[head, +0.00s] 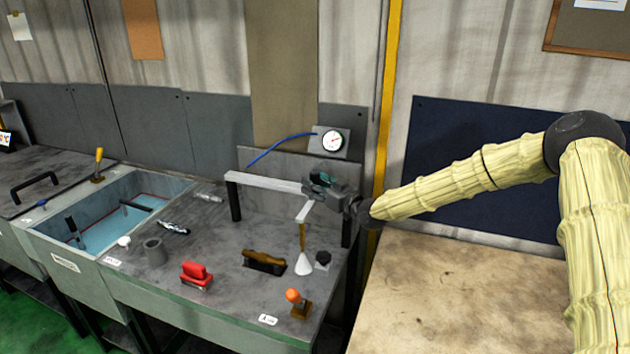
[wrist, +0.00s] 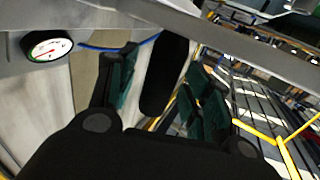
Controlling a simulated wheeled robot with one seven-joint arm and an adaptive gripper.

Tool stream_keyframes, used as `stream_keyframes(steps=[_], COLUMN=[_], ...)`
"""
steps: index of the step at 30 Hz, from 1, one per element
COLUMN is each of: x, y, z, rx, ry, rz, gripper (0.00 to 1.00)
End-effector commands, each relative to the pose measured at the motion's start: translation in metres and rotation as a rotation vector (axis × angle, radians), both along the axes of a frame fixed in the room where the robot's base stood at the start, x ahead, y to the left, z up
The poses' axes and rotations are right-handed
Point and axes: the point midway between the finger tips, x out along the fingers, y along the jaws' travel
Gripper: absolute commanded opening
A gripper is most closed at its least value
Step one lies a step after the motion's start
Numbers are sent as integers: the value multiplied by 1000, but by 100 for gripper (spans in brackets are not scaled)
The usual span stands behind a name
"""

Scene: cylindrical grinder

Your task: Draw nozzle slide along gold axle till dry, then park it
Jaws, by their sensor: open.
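My gripper (head: 322,184) is at the right end of the pale overhead rail (head: 262,181). In the wrist view its green-padded fingers (wrist: 158,90) are open, one on each side of a black rounded handle (wrist: 164,75); I cannot tell whether they touch it. Under the gripper a pale arm (head: 304,212) carries a thin gold nozzle (head: 302,236), pointing down at a white cone (head: 303,266); this looks like the nozzle slide. A brown-gold axle-like piece (head: 265,257) lies in a black holder left of the cone. Any wetness on it is too small to see.
A gauge (head: 332,140) with a blue hose is on the panel behind the rail; it also shows in the wrist view (wrist: 47,46). A red-handled block (head: 196,275), an orange-knobbed lever (head: 296,302) and a grey cup (head: 155,251) stand on the bench. A water tank (head: 110,226) is left.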

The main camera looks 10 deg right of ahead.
Motion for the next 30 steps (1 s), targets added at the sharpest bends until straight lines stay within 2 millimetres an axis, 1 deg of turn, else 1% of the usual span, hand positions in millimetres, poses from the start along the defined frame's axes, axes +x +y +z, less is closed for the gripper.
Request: stream_keyframes(steps=[4, 12, 13, 14, 18, 21, 30], x=[5, 6, 6, 6, 6, 6, 8], y=[2, 3, 3, 3, 2, 2, 4], z=[0, 0, 0, 0, 0, 0, -1], rx=[0, 0, 0, 0, 0, 0, 0], ry=[0, -1, -1, 0, 0, 0, -1], rz=[-1, -1, -1, -1, -1, -1, -3], gripper=[50, 50, 48, 42, 17, 0, 0])
